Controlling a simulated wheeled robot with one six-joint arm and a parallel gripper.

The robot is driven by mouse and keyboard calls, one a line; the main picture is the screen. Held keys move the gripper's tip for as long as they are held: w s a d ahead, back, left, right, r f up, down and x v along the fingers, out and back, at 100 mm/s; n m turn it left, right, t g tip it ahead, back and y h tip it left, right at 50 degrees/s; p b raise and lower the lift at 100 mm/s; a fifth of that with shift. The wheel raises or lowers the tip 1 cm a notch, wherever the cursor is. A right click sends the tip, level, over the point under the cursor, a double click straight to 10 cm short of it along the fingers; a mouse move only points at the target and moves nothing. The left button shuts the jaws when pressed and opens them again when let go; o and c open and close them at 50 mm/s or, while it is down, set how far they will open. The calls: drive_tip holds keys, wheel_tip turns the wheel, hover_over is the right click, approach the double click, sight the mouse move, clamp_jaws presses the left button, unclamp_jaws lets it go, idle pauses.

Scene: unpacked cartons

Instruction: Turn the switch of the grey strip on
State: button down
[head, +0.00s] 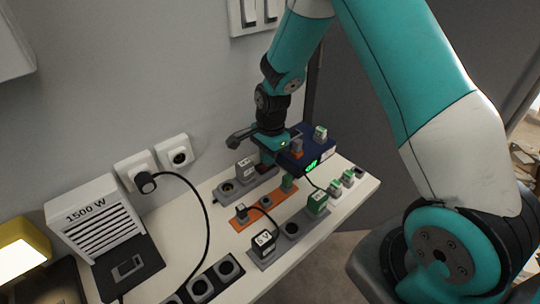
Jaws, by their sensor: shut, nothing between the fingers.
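A grey strip (222,200) lies at the back of the white table, with a dark socket and a white-labelled plug on it. My gripper (267,160) points down over its right end, shut and empty. The fingertips hide that end, so I cannot tell whether they touch it or how any switch there stands. A second grey strip (309,222) lies at the front, with a 5 V block (263,242), an open socket and a green plug (317,203).
An orange strip (274,199) lies between the grey strips, and a black strip (213,276) in front. A dark blue box (322,153) with a green display stands right of my gripper. A 1500 W heater (95,222) and black cable are left.

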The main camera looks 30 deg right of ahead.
drive_tip(key=shift+s+a+f, duration=0.2)
drive_tip(key=shift+s+a, duration=0.05)
drive_tip(key=shift+a, duration=0.2)
drive_tip(key=shift+s+a+f, duration=0.2)
drive_tip(key=shift+a, duration=0.2)
drive_tip(key=shift+r+p, duration=0.15)
drive_tip(key=shift+p, duration=0.15)
drive_tip(key=shift+w+d+r+p, duration=0.1)
drive_tip(key=shift+r+p, duration=0.25)
wheel_tip(320, 180, up, 14)
drive_tip(key=d+p, duration=0.1)
drive_tip(key=p, duration=0.1)
drive_tip(key=shift+w+d, duration=0.25)
drive_tip(key=shift+w, duration=0.15)
